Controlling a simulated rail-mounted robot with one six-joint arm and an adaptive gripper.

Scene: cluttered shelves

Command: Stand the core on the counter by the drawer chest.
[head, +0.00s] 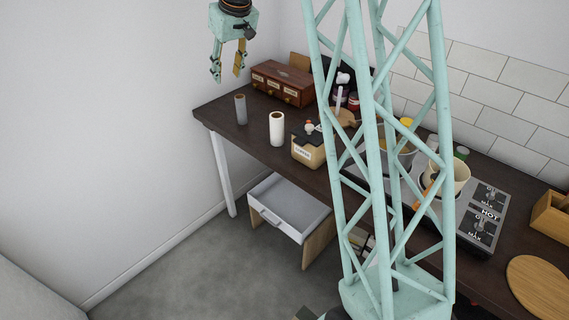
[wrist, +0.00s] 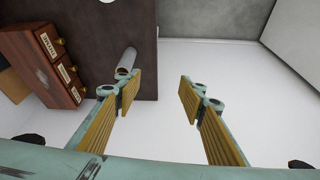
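A grey tube, which looks like the core (head: 240,109), stands upright on the dark counter (head: 228,123) near its left end, in front of and a little left of the wooden drawer chest (head: 283,83). The core shows in the wrist view (wrist: 126,62) close to the counter edge, partly behind the left finger. The chest also shows in the wrist view (wrist: 45,62) at the left. My gripper (head: 227,77) is open and empty, above and left of the core.
A white roll (head: 277,129) stands right of the core, beside a labelled box (head: 308,151). A mug tree, pots and a stove (head: 482,215) lie farther right. An open white drawer (head: 290,207) juts out below the counter. The wall is close behind the counter's left end.

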